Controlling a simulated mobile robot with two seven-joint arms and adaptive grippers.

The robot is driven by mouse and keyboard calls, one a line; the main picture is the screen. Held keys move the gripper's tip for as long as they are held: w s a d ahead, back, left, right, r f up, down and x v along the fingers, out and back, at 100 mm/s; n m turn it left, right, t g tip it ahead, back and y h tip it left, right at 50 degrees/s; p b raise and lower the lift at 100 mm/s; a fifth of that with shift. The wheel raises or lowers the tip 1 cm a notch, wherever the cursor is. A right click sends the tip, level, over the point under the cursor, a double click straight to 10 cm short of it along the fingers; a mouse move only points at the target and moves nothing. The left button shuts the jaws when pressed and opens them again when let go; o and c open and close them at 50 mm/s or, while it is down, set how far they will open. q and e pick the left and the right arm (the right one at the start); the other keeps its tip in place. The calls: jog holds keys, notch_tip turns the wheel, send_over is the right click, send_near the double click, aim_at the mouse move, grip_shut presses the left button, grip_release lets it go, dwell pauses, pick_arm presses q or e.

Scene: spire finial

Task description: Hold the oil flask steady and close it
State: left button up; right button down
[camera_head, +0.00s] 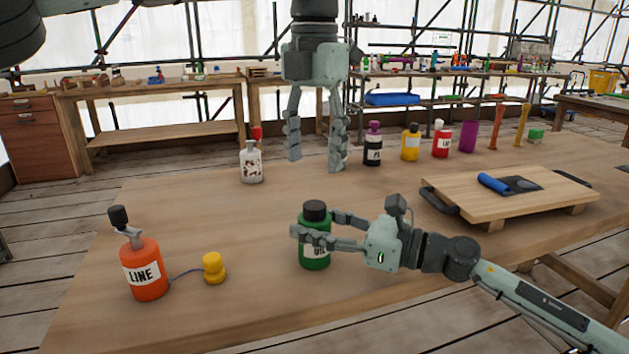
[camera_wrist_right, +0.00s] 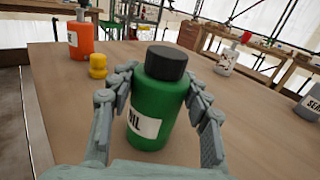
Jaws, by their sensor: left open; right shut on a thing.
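The green oil flask (camera_head: 314,258) stands upright on the table, with a black cap (camera_head: 315,210) sitting on its top. I cannot tell if the cap is tight. My right gripper (camera_head: 314,236) is shut around the flask's body from the right side. In the right wrist view the flask (camera_wrist_right: 152,108) sits between both fingers, with its black cap (camera_wrist_right: 167,62) clear above them. Its label is partly hidden by a finger. My left gripper (camera_head: 315,160) is open and empty, pointing down above the table, higher and farther back than the flask.
An orange bottle (camera_head: 144,268) with a tethered yellow cap (camera_head: 213,268) stands left. A white bottle (camera_head: 251,164) stands behind, near my left gripper. Several bottles, including a dark one (camera_head: 373,150), line the back. A wooden board (camera_head: 510,190) lies right. The table's front middle is clear.

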pick_arm(q)
jog(key=shift+r, duration=1.75)
pick_arm(e)
jog(key=c, duration=0.6)
grip_release()
jog(key=shift+c, duration=0.2)
jog(key=v, duration=1.2)
pick_arm(q)
jog(key=shift+s+f, duration=0.1)
pick_arm(e)
jog(key=shift+s, duration=0.15)
